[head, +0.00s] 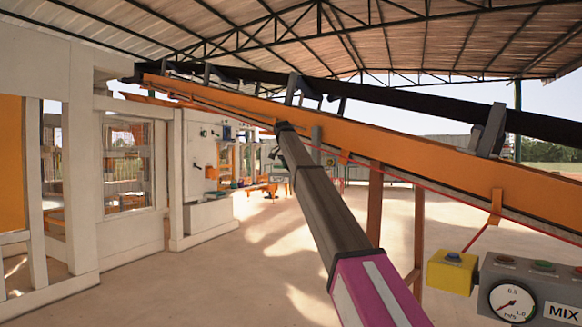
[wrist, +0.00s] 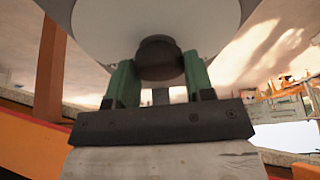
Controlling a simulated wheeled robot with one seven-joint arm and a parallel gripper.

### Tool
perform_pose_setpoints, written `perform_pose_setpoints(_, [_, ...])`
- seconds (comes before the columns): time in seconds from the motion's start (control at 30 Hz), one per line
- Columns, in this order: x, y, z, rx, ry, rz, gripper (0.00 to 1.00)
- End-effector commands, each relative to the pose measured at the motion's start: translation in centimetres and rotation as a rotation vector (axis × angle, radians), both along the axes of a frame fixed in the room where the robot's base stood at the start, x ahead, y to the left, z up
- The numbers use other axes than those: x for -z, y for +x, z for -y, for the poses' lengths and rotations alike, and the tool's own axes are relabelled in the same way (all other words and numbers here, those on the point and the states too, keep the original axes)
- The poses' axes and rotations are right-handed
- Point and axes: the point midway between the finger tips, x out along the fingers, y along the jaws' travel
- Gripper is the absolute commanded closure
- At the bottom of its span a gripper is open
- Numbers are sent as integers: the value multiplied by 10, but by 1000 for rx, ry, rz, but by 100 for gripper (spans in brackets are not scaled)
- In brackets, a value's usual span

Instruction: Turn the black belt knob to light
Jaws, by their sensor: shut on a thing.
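In the wrist view, the black knob (wrist: 158,54) sticks out from the middle of a round white face (wrist: 105,22). My gripper (wrist: 160,72) has its two green fingers on either side of the knob and is shut on it. The knob's pointer and any markings on the face cannot be made out. In the head view I cannot make out the knob or the gripper's fingers.
In the head view, a long orange conveyor (head: 400,158) with a black belt slants across the upper middle. A grey control box (head: 545,281) with buttons, a round gauge (head: 512,302) and a MIX label stands at lower right, beside a yellow box (head: 448,278). The floor at left is clear.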

Motion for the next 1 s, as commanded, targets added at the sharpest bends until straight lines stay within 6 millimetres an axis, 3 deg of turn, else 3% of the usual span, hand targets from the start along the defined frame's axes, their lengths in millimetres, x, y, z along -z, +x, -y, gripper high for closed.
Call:
perform_pose_setpoints(0.03, [-1,0,0,0,0,0,76])
perform_pose_setpoints(0.07, [-1,0,0,0,1,0,49])
perform_pose_setpoints(0.13, [-1,0,0,-1,0,0,28])
perform_pose_setpoints(0.57, [-6,-2,-1,-1,0,0,28])
perform_pose_setpoints(0.77, [-28,-9,-6,-2,1,2,28])
perform_pose_setpoints(1.0, [-70,-24,-15,-2,1,2,28])
